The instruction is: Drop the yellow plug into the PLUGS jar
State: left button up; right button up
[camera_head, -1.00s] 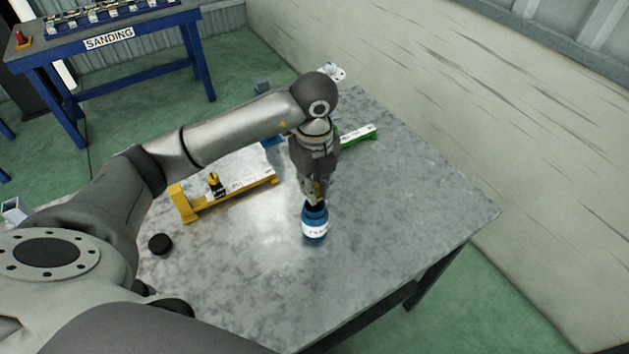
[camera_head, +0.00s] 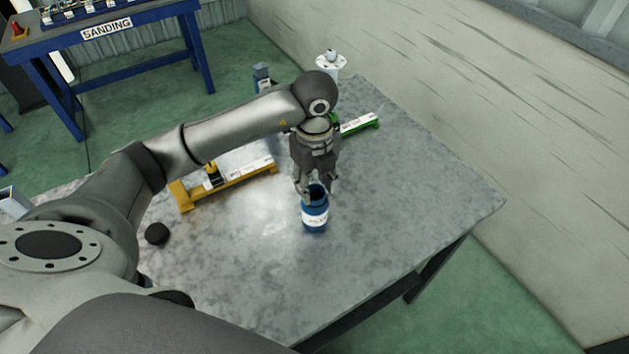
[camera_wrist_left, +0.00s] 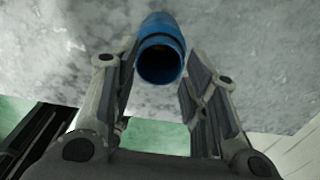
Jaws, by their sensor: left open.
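The blue jar (camera_head: 315,217) with a white label stands upright on the metal table; its print is too small to read. My left gripper (camera_head: 317,192) is open at the jar's mouth, fingers on either side. In the left wrist view, the jar (camera_wrist_left: 161,45) shows its dark round mouth between the spread, empty fingers of the left gripper (camera_wrist_left: 160,75). The yellow plug cannot be made out in either view; the inside of the jar is too dark to tell. My right gripper is not in view.
A yellow fixture (camera_head: 232,185) with a white top and a small black-and-yellow piece stands left of the jar. A green fixture (camera_head: 358,125) lies behind it. A black round cap (camera_head: 157,233) lies at left. The table (camera_head: 400,215) is clear to the right.

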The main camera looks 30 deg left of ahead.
pick_arm(q)
jog(key=shift+r, duration=0.1)
dwell(0.4)
notch_tip(320, 180, up, 7)
jog(key=p, duration=0.4)
jog(key=shift+p, duration=0.4)
